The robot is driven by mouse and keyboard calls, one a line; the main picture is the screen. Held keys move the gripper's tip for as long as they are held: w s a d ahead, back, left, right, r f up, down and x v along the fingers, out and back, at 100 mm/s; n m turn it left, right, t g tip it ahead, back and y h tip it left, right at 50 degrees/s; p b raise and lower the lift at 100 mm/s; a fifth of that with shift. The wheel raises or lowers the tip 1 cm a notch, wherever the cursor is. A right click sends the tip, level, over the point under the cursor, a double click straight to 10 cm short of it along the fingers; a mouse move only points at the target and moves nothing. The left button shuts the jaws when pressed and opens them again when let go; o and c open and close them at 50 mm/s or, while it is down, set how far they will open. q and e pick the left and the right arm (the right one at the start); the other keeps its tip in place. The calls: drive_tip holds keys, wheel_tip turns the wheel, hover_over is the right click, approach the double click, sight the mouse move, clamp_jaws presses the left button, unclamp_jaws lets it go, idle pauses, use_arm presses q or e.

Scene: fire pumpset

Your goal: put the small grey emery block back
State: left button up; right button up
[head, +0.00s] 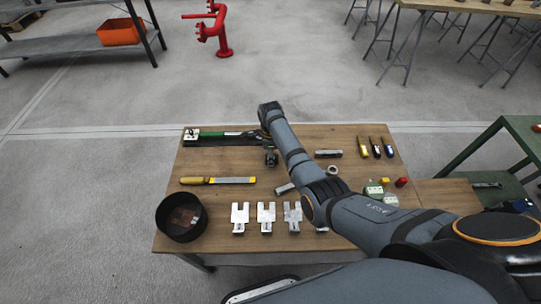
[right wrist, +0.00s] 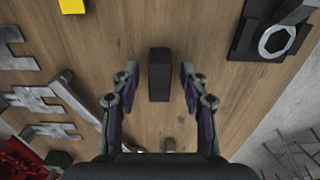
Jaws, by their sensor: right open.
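A small dark grey block (right wrist: 159,75), which looks like the emery block, shows in the right wrist view against the wooden table top. My right gripper (right wrist: 158,85) is open, with one finger to each side of the block and a gap visible on both sides. I cannot tell how far above the table the fingertips are. In the head view my right gripper (head: 270,157) points down over the back middle of the table, and the block is not distinguishable there. My left gripper is in neither view.
The wooden table (head: 225,160) holds a yellow-handled file (head: 218,181), a round black bowl (head: 182,218), notched metal plates (head: 266,217) and several screwdriver-like tools (head: 376,147). A green-handled tool (head: 225,134) lies at the back left. My right arm crosses the table's right half.

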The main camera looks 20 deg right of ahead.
wheel_tip(320, 180, up, 12)
drive_tip(key=p, duration=0.1)
drive_tip(key=shift+r, duration=0.15)
idle(0.5)
